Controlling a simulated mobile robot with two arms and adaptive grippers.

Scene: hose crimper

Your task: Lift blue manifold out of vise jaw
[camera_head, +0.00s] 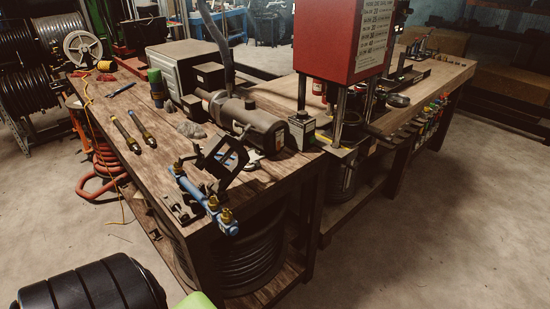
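The blue manifold (194,190) is a bar with brass fittings at its ends. It lies slantwise at the front corner of the wooden workbench, and its lower right end reaches the bench's front edge. A dark metal fixture (223,158), which looks like the vise, stands tilted right beside and behind the manifold. Dark vise parts also show under the manifold. The contact between jaw and manifold is too small and dark to make out. Neither of my grippers is in view.
The workbench (111,102) carries two dark tools with yellow ends (133,133) and a grey cylindrical machine (247,122) behind the manifold. A red crimper press (338,38) stands to the right. A coiled black hose (248,262) sits below. Open floor (420,240) lies front right.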

